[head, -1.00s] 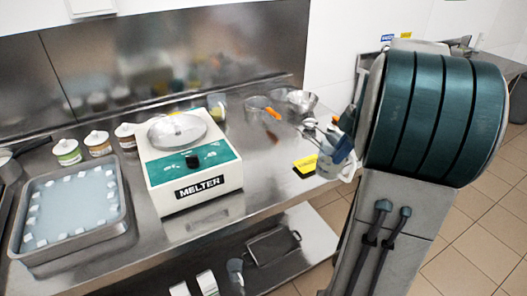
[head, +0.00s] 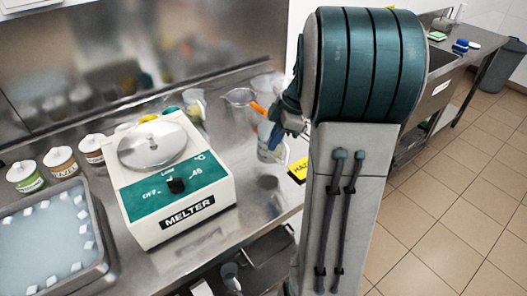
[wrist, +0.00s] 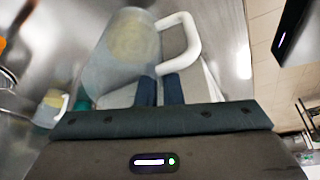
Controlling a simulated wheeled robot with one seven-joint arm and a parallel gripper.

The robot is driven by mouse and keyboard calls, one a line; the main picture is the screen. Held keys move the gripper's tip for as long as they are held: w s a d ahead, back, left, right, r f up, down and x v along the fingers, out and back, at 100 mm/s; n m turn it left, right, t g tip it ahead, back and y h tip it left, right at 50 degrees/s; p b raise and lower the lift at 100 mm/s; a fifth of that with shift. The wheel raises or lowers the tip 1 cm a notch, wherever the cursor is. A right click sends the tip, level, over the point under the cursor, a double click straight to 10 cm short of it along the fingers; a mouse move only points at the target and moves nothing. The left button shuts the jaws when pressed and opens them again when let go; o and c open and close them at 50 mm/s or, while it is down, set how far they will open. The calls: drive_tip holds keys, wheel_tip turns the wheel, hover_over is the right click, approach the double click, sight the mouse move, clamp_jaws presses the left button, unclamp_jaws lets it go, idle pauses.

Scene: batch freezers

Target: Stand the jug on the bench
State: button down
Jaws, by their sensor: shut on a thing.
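The jug (wrist: 122,55) is clear with a white handle (wrist: 184,42) and fills the upper left of the wrist view; a pale patch shows through it. My gripper (wrist: 159,90) is shut on the jug at the handle side. In the head view the jug (head: 269,148) is partly hidden by my gripper and arm. It appears upright over the right part of the steel bench (head: 215,235), just left of the yellow label. I cannot tell whether its base touches the bench.
The melter (head: 172,180) stands left of the jug. A yellow label (head: 298,169) lies at the bench's front edge.

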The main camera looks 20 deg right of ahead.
sight(264, 154)
drive_tip(key=shift+w+a+f, duration=0.35)
drive_tip(key=shift+a+f, duration=0.1)
drive_tip(key=shift+a, duration=0.15)
drive_tip(key=shift+w+a+f, duration=0.3)
drive_tip(key=shift+a+f, duration=0.15)
drive_tip(key=shift+a, duration=0.15)
drive_tip(key=shift+f+p, duration=0.5)
drive_tip(key=shift+f, duration=1.45)
drive_tip(key=c, duration=1.6)
unclamp_jaws()
drive_tip(key=shift+o, duration=0.2)
